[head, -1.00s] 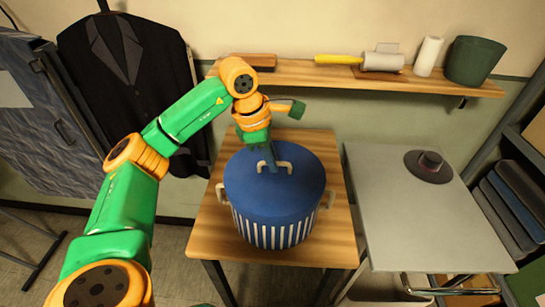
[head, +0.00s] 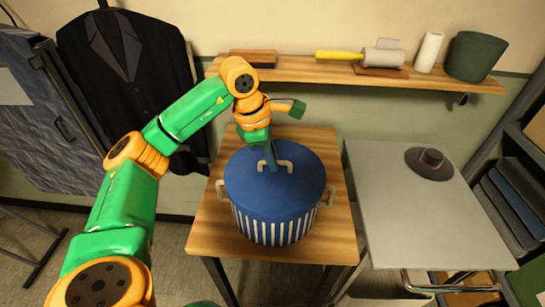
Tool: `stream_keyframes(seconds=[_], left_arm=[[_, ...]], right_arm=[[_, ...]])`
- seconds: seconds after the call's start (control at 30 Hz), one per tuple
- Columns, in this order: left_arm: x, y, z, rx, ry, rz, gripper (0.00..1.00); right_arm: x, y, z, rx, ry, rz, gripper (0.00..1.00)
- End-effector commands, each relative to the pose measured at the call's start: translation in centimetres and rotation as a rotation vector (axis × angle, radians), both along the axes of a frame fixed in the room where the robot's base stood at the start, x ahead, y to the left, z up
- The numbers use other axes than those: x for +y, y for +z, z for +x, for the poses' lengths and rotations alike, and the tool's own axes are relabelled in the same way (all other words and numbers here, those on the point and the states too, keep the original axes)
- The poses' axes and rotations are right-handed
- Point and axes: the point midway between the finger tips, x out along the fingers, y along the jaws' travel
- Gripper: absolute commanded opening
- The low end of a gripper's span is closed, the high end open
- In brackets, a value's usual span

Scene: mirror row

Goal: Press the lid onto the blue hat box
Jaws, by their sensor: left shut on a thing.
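The blue hat box (head: 276,232) is round with white vertical stripes and pale side handles, and it stands on the wooden table. Its plain blue lid (head: 275,195) covers the top, with a pale handle bar in the middle. My left gripper (head: 272,164) reaches down from above and is shut on the lid's handle (head: 285,164). I cannot tell whether a gap is left between lid and box. My right gripper is not in view.
A grey table (head: 430,220) with a dark hat (head: 429,163) stands to the right. A wall shelf (head: 300,72) behind holds a brush, a lint roller, a white roll and a green pot (head: 473,57). A dark jacket (head: 125,80) hangs at the left.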

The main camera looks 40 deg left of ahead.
Motion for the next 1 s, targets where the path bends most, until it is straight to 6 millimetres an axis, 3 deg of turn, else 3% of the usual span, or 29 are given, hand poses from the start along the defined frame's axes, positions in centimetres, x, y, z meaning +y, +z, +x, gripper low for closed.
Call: stream_keyframes(seconds=[1.0], left_arm=[[0.02, -0.69, -0.03, 0.000, 0.000, 0.000, 0.00]], right_arm=[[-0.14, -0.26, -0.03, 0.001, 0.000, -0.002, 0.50]])
